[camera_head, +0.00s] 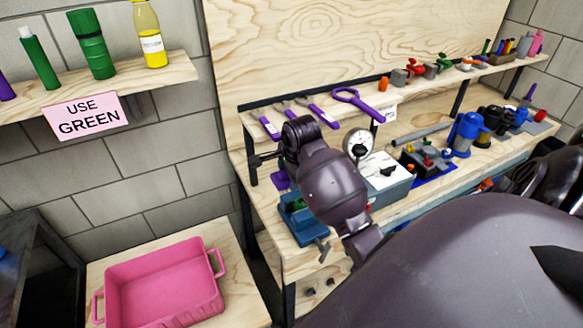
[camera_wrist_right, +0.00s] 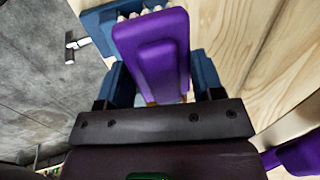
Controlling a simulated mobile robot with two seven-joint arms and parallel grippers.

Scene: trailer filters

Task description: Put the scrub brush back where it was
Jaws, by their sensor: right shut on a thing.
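My right arm reaches in from the lower right in the head view, and its gripper (camera_head: 268,160) is over the left end of the workbench. In the right wrist view the gripper (camera_wrist_right: 161,85) is shut on the purple scrub brush (camera_wrist_right: 152,52), with a finger on either side of it. Pale bristles show at the brush's far end. In the head view a purple piece (camera_head: 279,180), seemingly the brush, shows below the gripper beside a blue vise (camera_head: 300,220). I cannot tell whether the brush touches anything beneath it. My left gripper is not in view.
Purple tools (camera_head: 322,116) lie along the narrow back shelf. A dial scale (camera_head: 358,143) stands close to the arm. A pink tub (camera_head: 165,280) sits on a lower surface at left. Green bottles (camera_head: 92,45) stand on the wall shelf above the "USE GREEN" sign (camera_head: 86,115).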

